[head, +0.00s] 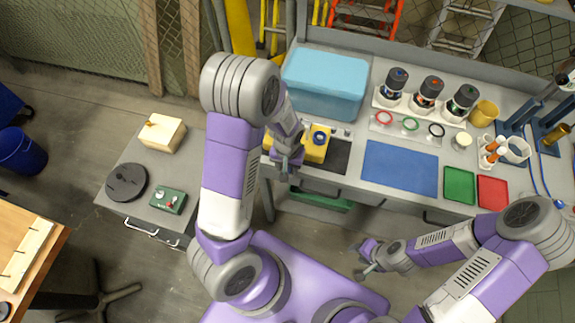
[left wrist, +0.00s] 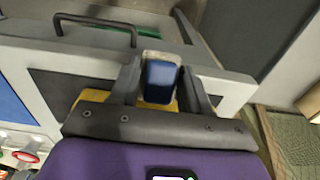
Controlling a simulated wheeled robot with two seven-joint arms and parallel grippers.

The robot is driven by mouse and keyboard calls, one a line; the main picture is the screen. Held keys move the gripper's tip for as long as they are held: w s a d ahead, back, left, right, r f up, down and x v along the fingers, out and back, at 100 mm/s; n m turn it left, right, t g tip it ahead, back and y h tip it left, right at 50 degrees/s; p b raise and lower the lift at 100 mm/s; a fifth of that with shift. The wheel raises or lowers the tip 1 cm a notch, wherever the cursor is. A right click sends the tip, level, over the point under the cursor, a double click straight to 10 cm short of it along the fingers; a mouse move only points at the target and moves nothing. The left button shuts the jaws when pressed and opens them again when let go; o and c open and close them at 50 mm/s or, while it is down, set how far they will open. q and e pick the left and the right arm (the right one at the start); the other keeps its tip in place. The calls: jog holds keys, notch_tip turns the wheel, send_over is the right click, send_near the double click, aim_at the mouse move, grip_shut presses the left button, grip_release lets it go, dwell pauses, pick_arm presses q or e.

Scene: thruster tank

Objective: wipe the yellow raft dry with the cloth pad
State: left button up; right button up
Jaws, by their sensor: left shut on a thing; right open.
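The yellow raft (head: 315,150) sits on the bench in front of the light blue tub, with a round dark blue part (head: 319,137) on its top. My left gripper (head: 286,168) is at the raft's left side. In the left wrist view it is shut on a blue block with a pale edge (left wrist: 158,72), which looks like the cloth pad. Yellow of the raft (left wrist: 155,104) shows just behind the pad; whether they touch cannot be told. The pad is hidden by the gripper in the head view. My right gripper (head: 368,258) is open and empty, in front of the bench.
The light blue tub (head: 325,85) stands behind the raft. A black mat (head: 338,156) and a blue mat (head: 400,168) lie to the right. Several dark-topped canisters (head: 429,92) stand at the back. Green (head: 459,185) and red (head: 492,191) trays lie further right.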

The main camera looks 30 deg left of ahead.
pick_arm(q)
jog(key=shift+w+a, duration=0.2)
jog(key=shift+w, duration=0.55)
dwell(0.9)
jog(key=shift+d, duration=0.15)
jog(key=shift+w+d, duration=0.3)
jog(key=shift+d, duration=0.65)
jog(key=shift+d, duration=0.1)
jog(key=shift+w+d, duration=0.3)
jog(key=shift+d, duration=0.6)
jog(key=shift+d, duration=0.1)
jog(key=shift+w+d, duration=0.25)
jog(key=shift+d, duration=0.75)
jog(key=shift+a, duration=0.1)
jog(key=shift+s+a, duration=0.25)
jog(key=shift+a, duration=0.8)
